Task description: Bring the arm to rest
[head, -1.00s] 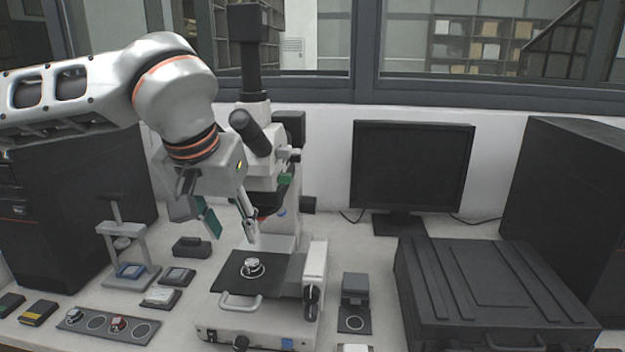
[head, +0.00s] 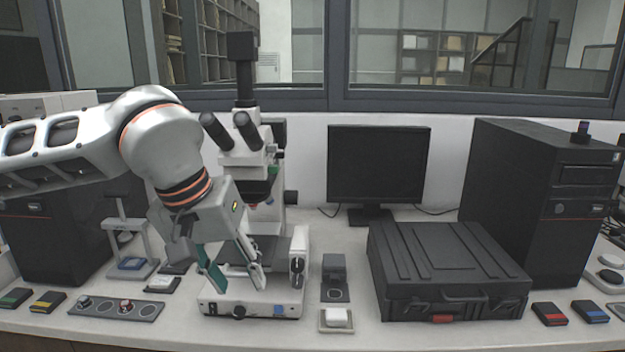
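My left arm comes in from the left, in front of the microscope (head: 240,148). My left gripper (head: 237,276) points down with its two fingers apart and nothing seen between them. It is in front of the microscope stage (head: 266,250) and hides part of it, so I cannot see whether a sample lies there. I cannot tell if the fingertips touch the microscope base (head: 255,307). My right gripper is not in view.
A small press (head: 127,232) and a tray with round recesses (head: 148,309) stand left. A black case (head: 445,262), monitor (head: 378,165) and computer tower (head: 535,200) stand right. A small dark block (head: 334,268) and white pad (head: 338,318) are near the middle.

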